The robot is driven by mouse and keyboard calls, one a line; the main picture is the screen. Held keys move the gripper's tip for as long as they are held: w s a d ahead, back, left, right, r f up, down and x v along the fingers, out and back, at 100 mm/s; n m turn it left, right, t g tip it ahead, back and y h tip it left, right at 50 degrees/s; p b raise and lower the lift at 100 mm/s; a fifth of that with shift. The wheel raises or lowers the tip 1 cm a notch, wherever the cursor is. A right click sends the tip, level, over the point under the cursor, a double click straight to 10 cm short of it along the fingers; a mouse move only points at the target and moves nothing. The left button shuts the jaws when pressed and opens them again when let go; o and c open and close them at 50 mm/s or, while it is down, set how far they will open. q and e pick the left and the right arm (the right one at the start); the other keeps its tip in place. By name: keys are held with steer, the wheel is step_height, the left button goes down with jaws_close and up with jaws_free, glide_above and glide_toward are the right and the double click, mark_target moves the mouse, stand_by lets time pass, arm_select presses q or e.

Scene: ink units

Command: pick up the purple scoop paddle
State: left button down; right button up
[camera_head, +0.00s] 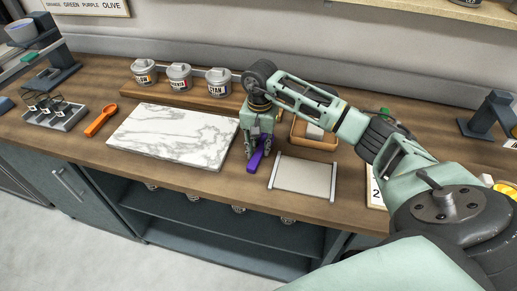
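The purple scoop paddle (256,163) lies on the wooden counter, between the marble slab and a pale flat tray. Its near end shows, and its far end is hidden under my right gripper. My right gripper (257,151) points down over the paddle, with its fingertips close to the paddle's sides near the counter. I cannot tell whether the fingers are closed on it or still apart. The paddle appears to rest on the counter. My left gripper is not in view.
A white marble slab (175,136) lies left of the paddle, with an orange scoop paddle (101,121) beyond it. The pale tray (304,177) is close on the right. Ink cans (179,78) stand on a wooden riser behind. The counter's front edge is near.

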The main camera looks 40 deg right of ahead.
jaws_close()
steer(key=shift+r+b, duration=0.3)
steer(key=shift+r, duration=0.15)
steer(key=r, duration=0.1)
steer(key=d+r+b, duration=0.1)
steer(key=r+b, duration=0.1)
steer(key=shift+s+d+r, duration=0.15)
steer(key=shift+d+r, duration=0.1)
steer(key=shift+r, duration=0.05)
steer(key=s+d+r+b, duration=0.2)
steer(key=d+r, duration=0.4)
steer(key=d, duration=0.3)
steer(key=shift+s+d+r+b, duration=0.25)
steer(key=shift+s+d+b, duration=0.1)
steer(key=shift+s, duration=0.3)
steer(key=shift+c, duration=0.3)
jaws_free()
jaws_close()
